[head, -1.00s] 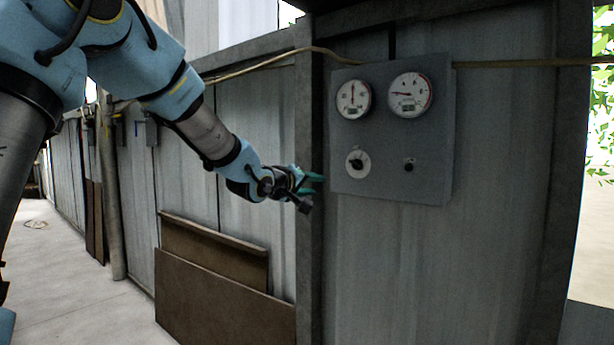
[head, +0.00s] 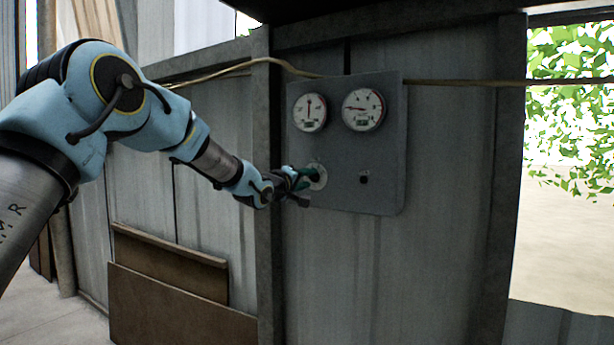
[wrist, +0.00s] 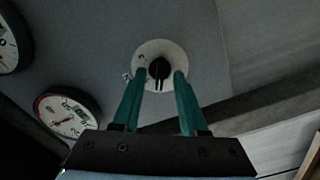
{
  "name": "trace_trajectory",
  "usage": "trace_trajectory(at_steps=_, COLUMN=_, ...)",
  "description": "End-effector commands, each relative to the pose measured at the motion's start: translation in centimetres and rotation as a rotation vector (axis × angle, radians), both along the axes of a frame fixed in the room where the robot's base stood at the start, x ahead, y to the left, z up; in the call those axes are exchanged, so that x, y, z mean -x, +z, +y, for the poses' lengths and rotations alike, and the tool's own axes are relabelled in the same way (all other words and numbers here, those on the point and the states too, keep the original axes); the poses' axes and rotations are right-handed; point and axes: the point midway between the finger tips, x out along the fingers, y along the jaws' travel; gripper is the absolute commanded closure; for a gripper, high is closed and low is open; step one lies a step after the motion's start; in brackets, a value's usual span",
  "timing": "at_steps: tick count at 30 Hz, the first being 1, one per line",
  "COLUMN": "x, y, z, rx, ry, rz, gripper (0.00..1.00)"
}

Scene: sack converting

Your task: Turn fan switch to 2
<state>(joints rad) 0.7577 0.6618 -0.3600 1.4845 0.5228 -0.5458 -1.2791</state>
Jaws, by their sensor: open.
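The fan switch (wrist: 159,69) is a black knob on a round white dial (wrist: 150,52), in the upper middle of the wrist view. In the head view the dial (head: 318,177) is on the lower left of a grey panel (head: 345,190), partly hidden by my gripper (head: 308,177). In the wrist view my gripper (wrist: 158,90) is open, its two green fingers on either side of the knob. I cannot tell whether they touch it. The dial's marks are too small to read surely.
Two round gauges, the left one (head: 310,112) and the right one (head: 363,109), sit above the dial. A small black knob (head: 364,178) is to its right. A metal post (head: 268,200) stands just left of the panel. Brown boards (head: 170,290) lean below.

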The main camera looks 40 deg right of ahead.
Motion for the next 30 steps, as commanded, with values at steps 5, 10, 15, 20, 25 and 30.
trace_trajectory(at_steps=5, x=-0.08, y=-0.01, z=-0.22, rx=0.0, ry=0.001, rz=-0.001, gripper=0.57)
trace_trajectory(at_steps=10, x=-0.1, y=-0.02, z=-0.18, rx=0.0, ry=0.001, rz=0.0, gripper=0.62)
trace_trajectory(at_steps=15, x=-0.09, y=-0.02, z=-0.17, rx=0.0, ry=0.001, rz=0.0, gripper=0.81)
trace_trajectory(at_steps=20, x=-0.09, y=-0.02, z=-0.16, rx=0.0, ry=0.001, rz=0.0, gripper=0.99)
trace_trajectory(at_steps=25, x=-0.09, y=-0.02, z=-0.16, rx=0.0, ry=0.001, rz=0.0, gripper=1.0)
trace_trajectory(at_steps=30, x=-0.1, y=-0.02, z=-0.16, rx=0.0, ry=0.001, rz=0.0, gripper=1.0)
